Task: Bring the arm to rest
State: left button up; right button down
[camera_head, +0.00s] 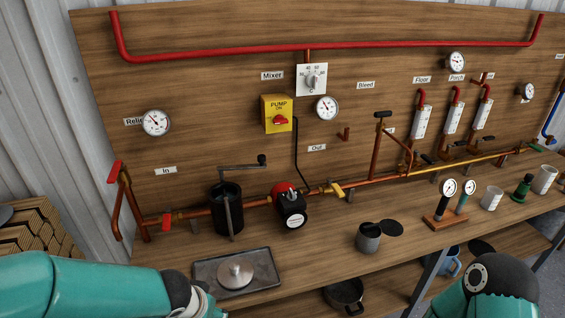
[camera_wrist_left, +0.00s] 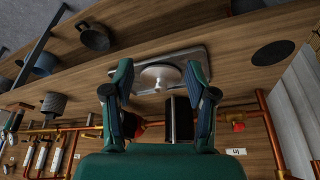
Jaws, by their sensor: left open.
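My left arm (camera_head: 90,285) comes in from the left along the bottom of the head view, in front of the bench. Its end is at the bottom edge, where the fingers are mostly cut off. In the left wrist view my left gripper (camera_wrist_left: 158,72) has its two teal and dark fingers spread apart with nothing between them. Beyond the fingers lies a metal tray (camera_wrist_left: 205,52) with a round silver lid-like piece (camera_wrist_left: 160,76). My right arm (camera_head: 490,290) shows only as a teal and dark link at the lower right; its gripper is out of view.
The bench carries the tray (camera_head: 206,274), a black cylinder (camera_head: 227,212), a red and black pump (camera_head: 291,208), a grey pot (camera_head: 369,238) and small gauges (camera_head: 447,188). Copper pipe (camera_head: 370,179) runs along the wooden panel (camera_head: 220,60). A dark pan (camera_head: 344,296) sits on the lower shelf.

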pick_arm(q)
jog(key=s+d+f+n+g+h, duration=0.1)
jog(key=s+d+f+n, duration=0.1)
jog(key=s+f, duration=0.5)
jog(key=s+d+f+n+g+h, duration=0.2)
jog(key=s+f, duration=0.5)
jog(key=f, duration=0.7)
jog(key=shift+f, duration=0.2)
